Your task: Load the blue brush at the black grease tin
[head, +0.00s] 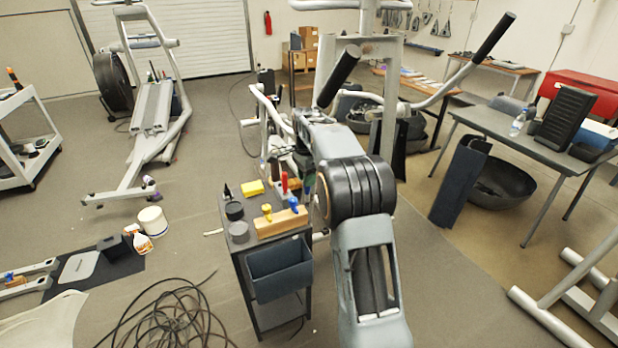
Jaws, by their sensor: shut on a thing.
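A blue brush or blue handle (293,204) stands at the right part of a wooden block on the small cart. A black tin (234,211) sits at the left of the cart top, behind a grey round tin (239,232). Which one holds grease cannot be read. My arm rises over the right side of the cart, and its forearm reaches away from me. My gripper cannot be made out; the arm hides the area past the wrist. What it holds is not visible.
The wooden block (281,224) also holds a yellow handle (267,211). A red handle (284,182) stands behind it, and a yellow sponge (253,188) lies nearby. A dark bin (280,270) hangs on the cart front. Coiled cable (170,318) lies on the floor at left.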

